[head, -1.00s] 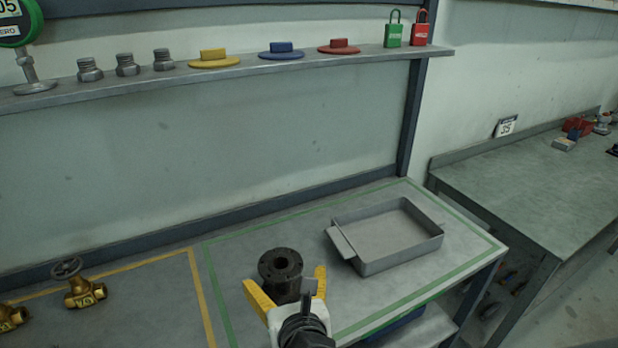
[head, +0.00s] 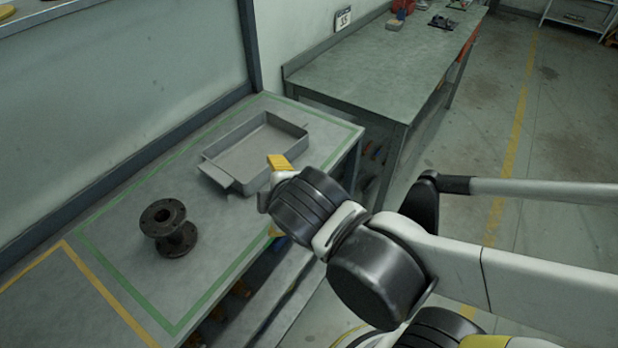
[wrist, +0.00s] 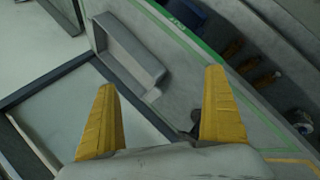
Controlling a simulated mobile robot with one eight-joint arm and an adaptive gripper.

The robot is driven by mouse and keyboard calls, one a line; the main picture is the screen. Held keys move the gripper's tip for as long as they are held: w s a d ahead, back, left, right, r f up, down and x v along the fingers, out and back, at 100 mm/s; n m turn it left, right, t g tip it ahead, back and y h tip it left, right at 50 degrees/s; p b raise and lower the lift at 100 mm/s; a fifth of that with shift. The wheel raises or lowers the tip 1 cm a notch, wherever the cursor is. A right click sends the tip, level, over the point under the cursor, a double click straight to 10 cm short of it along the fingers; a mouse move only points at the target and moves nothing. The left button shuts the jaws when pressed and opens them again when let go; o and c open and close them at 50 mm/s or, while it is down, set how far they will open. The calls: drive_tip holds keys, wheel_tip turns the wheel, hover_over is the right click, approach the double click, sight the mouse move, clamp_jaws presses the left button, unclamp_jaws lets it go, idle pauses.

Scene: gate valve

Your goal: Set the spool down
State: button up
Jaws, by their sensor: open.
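The spool (head: 168,228) is a dark flanged metal piece. A small dark shape at the right finger in the wrist view may be part of the spool; I cannot tell.
A grey tray (head: 262,150) with a sloped lip sits on the bench behind my gripper; it also shows in the wrist view (wrist: 128,55). A second bench (head: 385,75) stands beyond to the right. Bare bench top lies around the spool.

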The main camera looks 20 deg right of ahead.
drive_tip(key=s+d+r+m+g, duration=0.1)
drive_tip(key=s+d+m, duration=0.3)
drive_tip(key=m, duration=1)
drive_tip(key=shift+d+r+g, duration=0.4)
drive_tip(key=shift+d+r, duration=0.4)
drive_tip(key=shift+d, duration=0.6)
drive_tip(key=shift+s, duration=0.1)
